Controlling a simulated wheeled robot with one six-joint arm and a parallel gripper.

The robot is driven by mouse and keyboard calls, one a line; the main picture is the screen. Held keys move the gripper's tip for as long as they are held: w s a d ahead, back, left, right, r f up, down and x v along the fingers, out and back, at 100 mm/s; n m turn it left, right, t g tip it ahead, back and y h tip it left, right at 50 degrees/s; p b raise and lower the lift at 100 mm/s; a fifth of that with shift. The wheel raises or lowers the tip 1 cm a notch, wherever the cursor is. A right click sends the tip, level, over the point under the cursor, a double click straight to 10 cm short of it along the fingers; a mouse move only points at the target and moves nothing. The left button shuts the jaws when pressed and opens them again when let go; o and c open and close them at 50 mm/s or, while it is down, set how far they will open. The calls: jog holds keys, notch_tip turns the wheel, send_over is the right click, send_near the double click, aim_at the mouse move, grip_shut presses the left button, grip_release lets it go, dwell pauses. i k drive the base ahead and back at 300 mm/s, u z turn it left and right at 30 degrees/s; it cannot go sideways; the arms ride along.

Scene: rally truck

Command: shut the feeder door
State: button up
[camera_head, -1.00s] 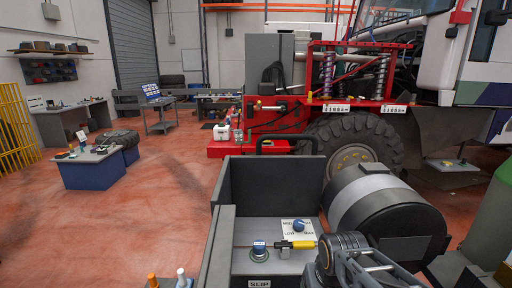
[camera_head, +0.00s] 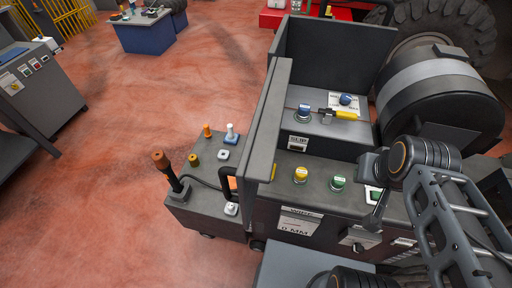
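The feeder (camera_head: 315,152) is a grey machine with an open-topped bay holding blue and yellow parts. An upright grey panel along the bay's left side, which looks like the feeder door (camera_head: 268,120), stands swung out, and the bay is uncovered. A black handle (camera_head: 227,183) shows beside the panel's outer left face. My arm enters from the lower right, and its dark end, apparently my gripper (camera_head: 374,180), hangs over the right part of the control panel, apart from the door. Its fingers cannot be made out clearly.
A large dark drum (camera_head: 440,90) lies right of the bay. A low grey unit (camera_head: 205,205) with an upright orange-topped lever (camera_head: 165,165) stands left of the door. Yellow (camera_head: 301,174) and green (camera_head: 338,182) knobs sit in front. Red floor (camera_head: 130,110) at left is clear.

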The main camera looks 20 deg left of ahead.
aim_at(255, 165)
jog(key=k, duration=0.3)
jog(key=z, duration=1.8)
jog(key=k, duration=1.05)
jog(key=u, duration=2.85)
jog(key=i, duration=0.15)
jog(key=u, duration=0.8)
